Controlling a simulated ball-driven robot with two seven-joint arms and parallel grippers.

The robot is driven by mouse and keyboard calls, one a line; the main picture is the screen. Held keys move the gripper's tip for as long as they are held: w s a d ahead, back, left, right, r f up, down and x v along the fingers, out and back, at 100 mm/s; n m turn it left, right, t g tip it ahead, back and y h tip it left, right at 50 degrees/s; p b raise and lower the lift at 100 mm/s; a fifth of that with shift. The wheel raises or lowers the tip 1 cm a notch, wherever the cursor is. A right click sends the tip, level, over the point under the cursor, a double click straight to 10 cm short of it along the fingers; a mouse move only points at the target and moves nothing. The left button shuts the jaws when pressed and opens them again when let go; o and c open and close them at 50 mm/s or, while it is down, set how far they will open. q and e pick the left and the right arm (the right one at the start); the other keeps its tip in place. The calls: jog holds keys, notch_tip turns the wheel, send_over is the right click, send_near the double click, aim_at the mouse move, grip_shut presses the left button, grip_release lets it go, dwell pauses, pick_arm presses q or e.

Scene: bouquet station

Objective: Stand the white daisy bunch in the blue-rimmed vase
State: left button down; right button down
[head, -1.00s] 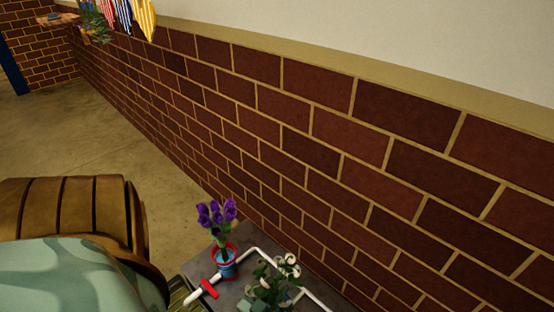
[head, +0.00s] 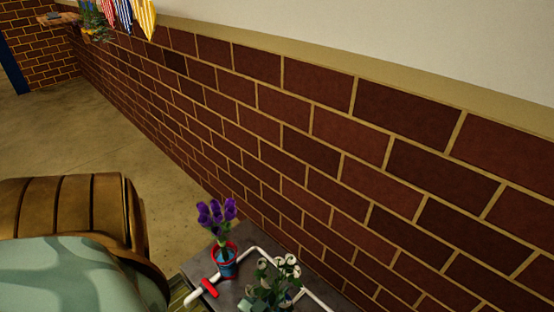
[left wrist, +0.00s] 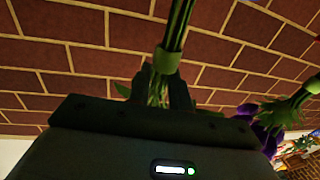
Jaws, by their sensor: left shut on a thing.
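A bunch with small white heads and dark green leaves (head: 268,290) shows at the bottom of the head view. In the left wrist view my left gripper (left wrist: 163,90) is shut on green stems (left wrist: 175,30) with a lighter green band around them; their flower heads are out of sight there. The held stems seem to belong to the white bunch, but the head view does not show the grip clearly. I cannot make out a blue-rimmed vase. My right gripper is not in view.
A blue vase with a red rim (head: 227,268) holds purple flowers (head: 217,212) on a grey tabletop (head: 205,264), left of the white bunch. White piping (head: 262,250) with a red fitting (head: 209,288) runs around there. A brick wall (head: 320,160) rises close behind.

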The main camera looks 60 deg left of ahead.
pick_arm(q)
jog(key=shift+f, duration=0.15)
jog(key=c, duration=1.2)
grip_release()
jog(key=shift+s+d, duration=0.1)
jog(key=shift+s, duration=0.05)
jog(key=p+v, duration=0.1)
jog(key=v, duration=1.5)
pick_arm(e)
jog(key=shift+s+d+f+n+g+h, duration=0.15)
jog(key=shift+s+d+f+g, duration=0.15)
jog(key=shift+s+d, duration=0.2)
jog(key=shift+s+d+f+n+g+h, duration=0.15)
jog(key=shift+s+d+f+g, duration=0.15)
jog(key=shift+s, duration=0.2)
pick_arm(q)
jog(key=shift+s+d, duration=0.1)
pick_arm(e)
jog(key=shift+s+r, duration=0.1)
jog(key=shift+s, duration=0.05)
